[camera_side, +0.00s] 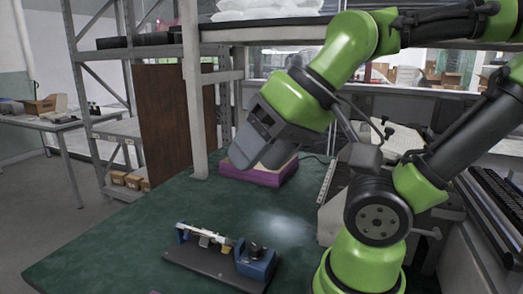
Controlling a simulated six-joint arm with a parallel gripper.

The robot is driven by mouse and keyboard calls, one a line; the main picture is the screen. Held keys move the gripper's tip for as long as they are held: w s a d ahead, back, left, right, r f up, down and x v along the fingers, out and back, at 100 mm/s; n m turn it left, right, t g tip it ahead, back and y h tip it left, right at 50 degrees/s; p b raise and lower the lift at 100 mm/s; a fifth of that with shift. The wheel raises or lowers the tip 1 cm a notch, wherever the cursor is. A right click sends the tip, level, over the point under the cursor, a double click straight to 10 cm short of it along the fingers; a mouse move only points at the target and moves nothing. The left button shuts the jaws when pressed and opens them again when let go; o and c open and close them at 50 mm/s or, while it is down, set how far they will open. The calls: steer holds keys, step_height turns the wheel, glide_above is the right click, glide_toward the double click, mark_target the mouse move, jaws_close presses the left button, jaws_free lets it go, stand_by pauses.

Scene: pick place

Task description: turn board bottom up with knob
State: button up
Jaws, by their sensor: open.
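A small fixture on a dark base plate (198,262) lies on the green table. A light, narrow board (206,236) spans between a blue stand on the left and a blue block (256,264) on the right. A dark knob (256,248) sits at the top of the blue block. The board's faces are too small to tell apart. My gripper (236,160) is open, tilted down to the left, above and behind the fixture and clear of it. Its fingers are partly hidden by its grey body, and nothing shows held in them.
A purple box (258,175) with light contents sits behind the fixture, close behind my gripper in the picture. A shelf post (193,100) rises at the table's back left edge. The green table (130,235) is clear left of the fixture.

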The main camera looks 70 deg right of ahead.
stand_by(0.3)
steer(key=n+g+h, duration=0.3)
steer(key=n+g, duration=0.3)
steer(key=g, duration=0.6)
glide_above(255, 246)
steer(key=w, duration=0.4)
steer(key=f, duration=1.7)
steer(key=shift+s+a+f, duration=0.1)
steer(key=shift+s+a, duration=0.05)
steer(key=shift+a, duration=0.05)
steer(key=x, duration=0.9)
steer(key=shift+a+f, duration=0.15)
steer(key=shift+a, duration=0.05)
